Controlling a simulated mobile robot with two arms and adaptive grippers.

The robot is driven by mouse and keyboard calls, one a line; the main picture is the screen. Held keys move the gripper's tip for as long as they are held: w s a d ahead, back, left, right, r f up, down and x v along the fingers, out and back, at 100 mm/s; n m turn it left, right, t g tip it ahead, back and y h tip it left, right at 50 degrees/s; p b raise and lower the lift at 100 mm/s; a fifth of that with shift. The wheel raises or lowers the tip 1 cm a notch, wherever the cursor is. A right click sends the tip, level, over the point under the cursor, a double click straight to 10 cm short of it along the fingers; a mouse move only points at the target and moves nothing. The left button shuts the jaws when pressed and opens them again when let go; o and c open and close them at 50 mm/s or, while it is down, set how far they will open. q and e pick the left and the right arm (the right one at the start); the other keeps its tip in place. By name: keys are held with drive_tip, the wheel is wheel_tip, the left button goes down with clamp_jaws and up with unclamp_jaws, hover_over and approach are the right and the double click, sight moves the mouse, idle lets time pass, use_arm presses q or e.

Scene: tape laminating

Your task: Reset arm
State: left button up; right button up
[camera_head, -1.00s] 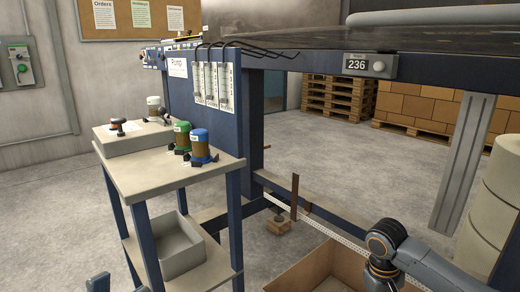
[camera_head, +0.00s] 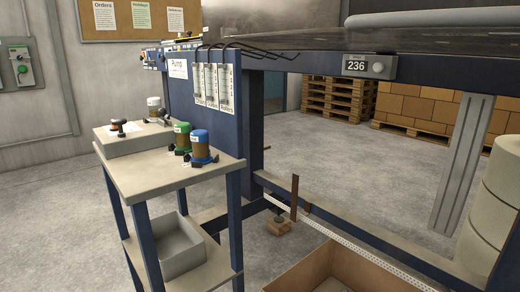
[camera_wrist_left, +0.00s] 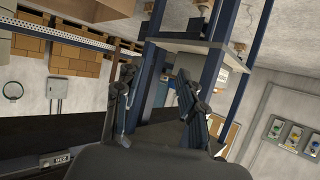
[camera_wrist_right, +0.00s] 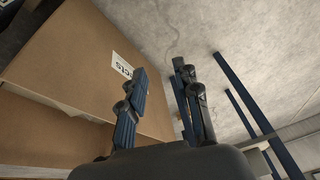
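Neither gripper shows in the head view. My left gripper (camera_wrist_left: 158,98) shows in the left wrist view with its two dark fingers apart and nothing between them. Beyond it are the blue posts of a stand. My right gripper (camera_wrist_right: 166,85) shows in the right wrist view, its fingers apart and empty. A cardboard box (camera_wrist_right: 70,60) with a white label is close by on the left of that view.
A machine frame (camera_head: 345,215) spans the right. An open cardboard box (camera_head: 345,268) lies low in front. Bare floor (camera_head: 310,160) lies behind the frame.

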drive_tip(key=s+d+m+t+h, duration=0.1)
drive_tip(key=s+d+m+h, duration=0.15)
drive_tip(key=s+d, duration=0.65)
use_arm(q)
drive_tip(key=s+a+f+g+y+p, duration=0.1)
drive_tip(key=s+a+f+g+p, duration=0.1)
drive_tip(key=s+f+g+p, duration=0.5)
drive_tip(key=s+a+f+g+y+p, duration=0.2)
drive_tip(key=s+a+f+g+p, duration=0.1)
drive_tip(key=s+f+p, duration=0.65)
use_arm(e)
drive_tip(key=s+f+g+p, duration=0.2)
drive_tip(key=s+f+p, duration=0.35)
drive_tip(key=p, duration=0.25)
use_arm(q)
drive_tip(key=s+a+g+p, duration=0.1)
drive_tip(key=s+a+p, duration=0.1)
drive_tip(key=s+p, duration=1.1)
drive_tip(key=s, duration=0.3)
drive_tip(key=shift+a+g, duration=0.4)
use_arm(e)
drive_tip(key=s+d+r, duration=0.1)
drive_tip(key=s, duration=1.2)
drive_tip(key=shift+s+d+g, duration=0.3)
drive_tip(key=shift+s+d, duration=0.05)
use_arm(q)
drive_tip(key=shift+w+f, duration=0.1)
